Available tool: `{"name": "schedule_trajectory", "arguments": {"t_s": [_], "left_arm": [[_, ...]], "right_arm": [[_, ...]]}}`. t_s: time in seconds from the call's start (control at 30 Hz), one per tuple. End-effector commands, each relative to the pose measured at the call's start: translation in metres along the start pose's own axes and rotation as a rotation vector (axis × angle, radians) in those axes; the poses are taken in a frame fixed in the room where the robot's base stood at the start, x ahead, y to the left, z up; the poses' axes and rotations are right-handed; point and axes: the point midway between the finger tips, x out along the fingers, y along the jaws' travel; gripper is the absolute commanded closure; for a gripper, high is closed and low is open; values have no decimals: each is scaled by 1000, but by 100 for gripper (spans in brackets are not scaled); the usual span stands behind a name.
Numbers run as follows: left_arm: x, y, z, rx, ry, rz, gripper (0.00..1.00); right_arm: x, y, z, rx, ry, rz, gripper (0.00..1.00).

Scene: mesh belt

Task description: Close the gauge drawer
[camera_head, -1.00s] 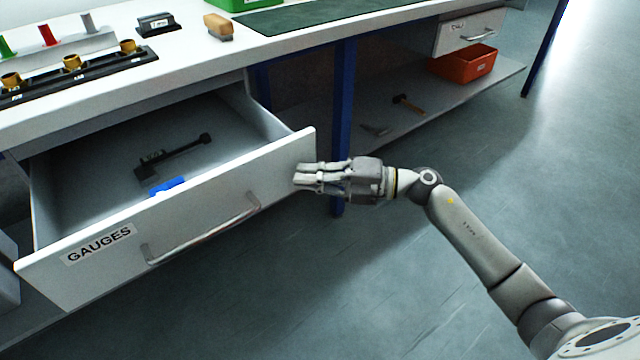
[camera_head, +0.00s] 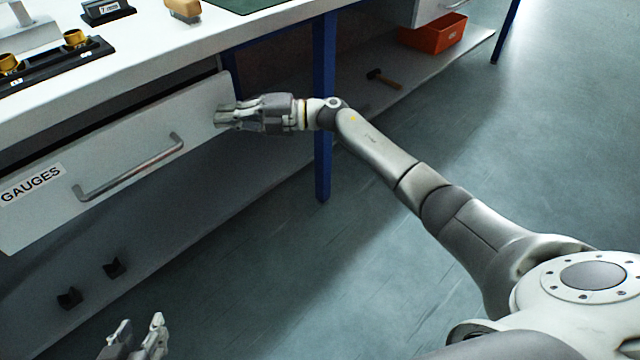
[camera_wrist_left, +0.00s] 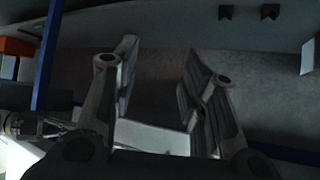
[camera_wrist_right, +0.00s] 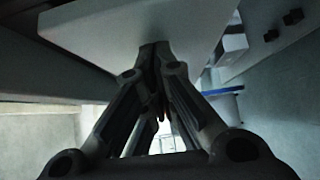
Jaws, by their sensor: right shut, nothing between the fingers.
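The gauge drawer (camera_head: 110,165) is a white drawer under the bench, with a GAUGES label and a grey bar handle (camera_head: 130,168). Only a thin dark gap shows above its front, so it looks nearly shut. My right gripper (camera_head: 220,116) is shut and empty, its fingertips against the right end of the drawer front. In the right wrist view the closed fingers meet the white panel (camera_wrist_right: 120,35). My left gripper (camera_head: 140,330) is open and empty, low at the bottom left of the head view; its spread fingers show in the left wrist view (camera_wrist_left: 160,85).
The white bench top (camera_head: 150,45) carries a black rack with brass pieces (camera_head: 75,40) and a wooden-topped block (camera_head: 183,9). A blue leg (camera_head: 323,110) stands right of the drawer. An orange bin (camera_head: 433,33) and a hammer (camera_head: 383,77) lie on the lower shelf. The floor is clear.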

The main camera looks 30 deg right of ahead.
Motion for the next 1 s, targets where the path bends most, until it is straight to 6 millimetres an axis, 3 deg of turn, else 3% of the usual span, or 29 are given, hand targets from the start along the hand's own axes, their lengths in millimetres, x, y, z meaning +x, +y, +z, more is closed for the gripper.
{"name": "schedule_trajectory", "arguments": {"t_s": [0.27, 0.73, 0.87, 1.0], "left_arm": [[3, 3, -18, 1, 92, 6, 60], [3, 3, -20, 1, 99, 6, 60], [2, 3, -18, 1, 82, 6, 60], [-2, -1, 2, 0, -16, -1, 60]], "right_arm": [[7, 0, 7, 0, -2, 1, 100], [8, 4, 10, -3, -7, 6, 100], [6, 5, 9, -3, -6, 7, 100], [1, 4, 7, -1, -3, 4, 100]]}}
